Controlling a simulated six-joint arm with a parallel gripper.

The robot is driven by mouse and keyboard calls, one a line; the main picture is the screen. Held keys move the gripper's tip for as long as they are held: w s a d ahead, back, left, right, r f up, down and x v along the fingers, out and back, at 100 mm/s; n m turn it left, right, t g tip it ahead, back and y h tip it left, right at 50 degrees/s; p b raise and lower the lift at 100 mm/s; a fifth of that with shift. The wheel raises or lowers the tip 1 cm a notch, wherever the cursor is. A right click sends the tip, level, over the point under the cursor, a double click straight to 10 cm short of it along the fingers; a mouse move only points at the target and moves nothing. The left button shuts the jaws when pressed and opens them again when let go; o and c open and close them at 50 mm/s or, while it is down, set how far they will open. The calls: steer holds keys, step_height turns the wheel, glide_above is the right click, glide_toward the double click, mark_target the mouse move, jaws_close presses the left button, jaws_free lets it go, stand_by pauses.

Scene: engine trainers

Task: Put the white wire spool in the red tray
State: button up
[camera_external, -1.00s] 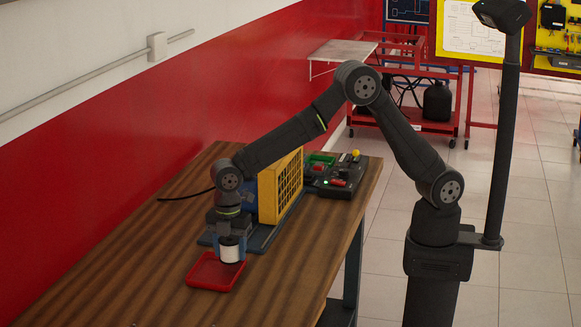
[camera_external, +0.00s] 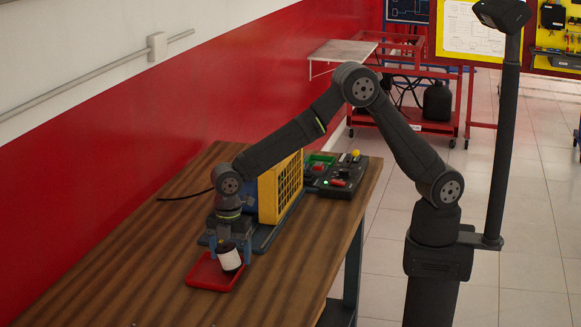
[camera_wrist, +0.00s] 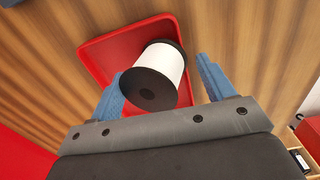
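The white wire spool (camera_external: 230,261), with dark end flanges, sits tilted in the red tray (camera_external: 204,275) on the wooden table. In the wrist view the spool (camera_wrist: 167,68) lies over the tray floor (camera_wrist: 112,52), one dark flange facing the camera. My gripper (camera_external: 229,254) is directly above the tray, its blue fingers spread wide on either side of the spool. In the wrist view a gap shows between the right finger and the spool; the left finger is close to the dark flange, and I cannot tell whether they touch.
A yellow grille-covered unit (camera_external: 281,188) on a dark base stands just behind my gripper. A control box (camera_external: 343,178) with coloured knobs is at the table's far right. The wooden table (camera_external: 120,275) is clear to the left and front of the tray.

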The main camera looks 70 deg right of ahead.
mark_target(230, 246)
step_height(230, 246, up, 12)
steer(key=shift+r, duration=0.15)
stand_by(0.5)
step_height(230, 246, down, 13)
steer(key=shift+f, duration=0.1)
steer(key=shift+r, duration=1.85)
